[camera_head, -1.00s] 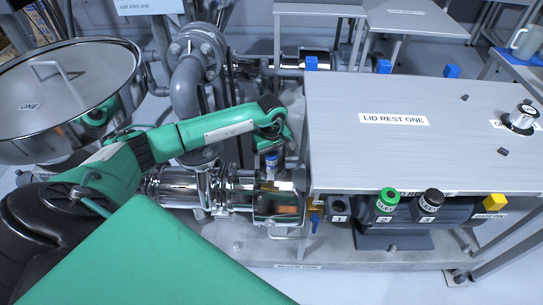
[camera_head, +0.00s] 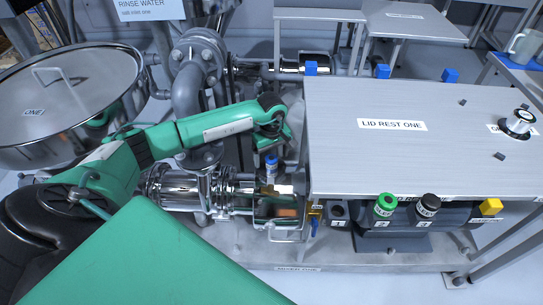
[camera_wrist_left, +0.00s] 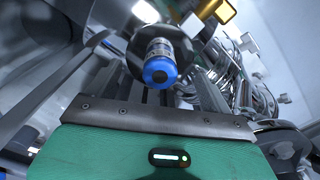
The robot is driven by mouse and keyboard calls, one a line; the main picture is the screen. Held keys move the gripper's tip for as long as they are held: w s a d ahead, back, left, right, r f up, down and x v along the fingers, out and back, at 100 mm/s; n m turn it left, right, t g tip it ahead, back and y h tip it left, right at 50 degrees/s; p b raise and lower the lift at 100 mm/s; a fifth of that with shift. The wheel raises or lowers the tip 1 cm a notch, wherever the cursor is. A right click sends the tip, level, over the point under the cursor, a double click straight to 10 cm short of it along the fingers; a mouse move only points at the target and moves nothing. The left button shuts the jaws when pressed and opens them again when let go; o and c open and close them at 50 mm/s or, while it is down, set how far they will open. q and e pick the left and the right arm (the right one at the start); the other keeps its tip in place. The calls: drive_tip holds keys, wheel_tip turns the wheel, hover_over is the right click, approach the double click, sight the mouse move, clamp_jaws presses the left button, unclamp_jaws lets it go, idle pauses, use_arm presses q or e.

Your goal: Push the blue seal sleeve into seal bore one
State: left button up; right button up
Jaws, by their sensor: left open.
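A blue-topped cylinder with a pale label band, which looks like the blue seal sleeve (camera_head: 271,162), stands over the shiny metal pump housing (camera_head: 274,188) left of the steel table. In the left wrist view the sleeve (camera_wrist_left: 160,66) has its blue end toward the camera, with a dark round part around its far end. I cannot tell how deep it sits; the bore mouth is hidden. My left gripper (camera_head: 273,147) is open just above the sleeve. Contact between them cannot be made out. My right gripper is not in view.
The steel table (camera_head: 390,160) marked LID REST ONE stands close on the right. Below its front edge, a green cap (camera_head: 385,205) and a black cap (camera_head: 428,205) sit in numbered places. A round hopper lid (camera_head: 65,90) and grey pipes (camera_head: 188,85) crowd the left.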

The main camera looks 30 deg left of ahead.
sight(272, 158)
use_arm(q)
drive_tip(key=shift+r+p, duration=0.85)
drive_tip(key=shift+r, duration=0.8)
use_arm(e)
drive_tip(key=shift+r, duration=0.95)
use_arm(q)
wheel_tip(272, 158, up, 14)
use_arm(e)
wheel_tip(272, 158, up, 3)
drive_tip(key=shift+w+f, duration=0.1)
use_arm(q)
drive_tip(key=shift+f, duration=0.15)
